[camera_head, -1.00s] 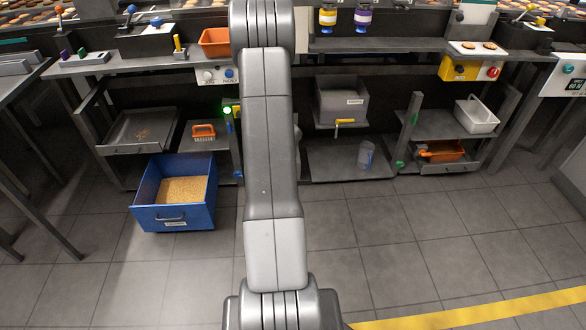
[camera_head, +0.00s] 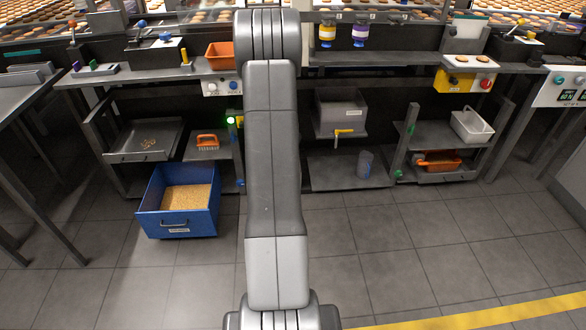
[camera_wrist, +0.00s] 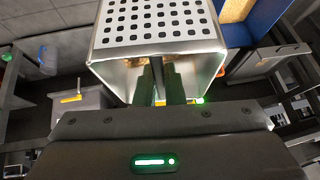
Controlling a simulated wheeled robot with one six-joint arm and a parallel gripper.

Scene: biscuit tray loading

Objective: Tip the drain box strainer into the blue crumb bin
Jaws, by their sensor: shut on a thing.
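The strainer (camera_wrist: 158,22) is a shiny metal box with a perforated face, at the top middle of the wrist view. My gripper (camera_wrist: 160,82) is shut on the strainer's near side, its dark fingers against the metal. Brownish specks or reflections show on that side; I cannot tell which. The blue crumb bin (camera_head: 178,222) stands on the floor at the left of the head view, open on top, with tan crumbs inside. Its blue wall also shows beyond the strainer at the upper right of the wrist view (camera_wrist: 265,18). My arm hides the gripper and strainer in the head view.
A grey drain box (camera_head: 342,113) with a yellow handle (camera_head: 344,132) sits on the right shelf. A crumb-strewn tray (camera_head: 142,152) and an orange brush (camera_head: 207,141) lie on left shelves. Floor before the bin is clear.

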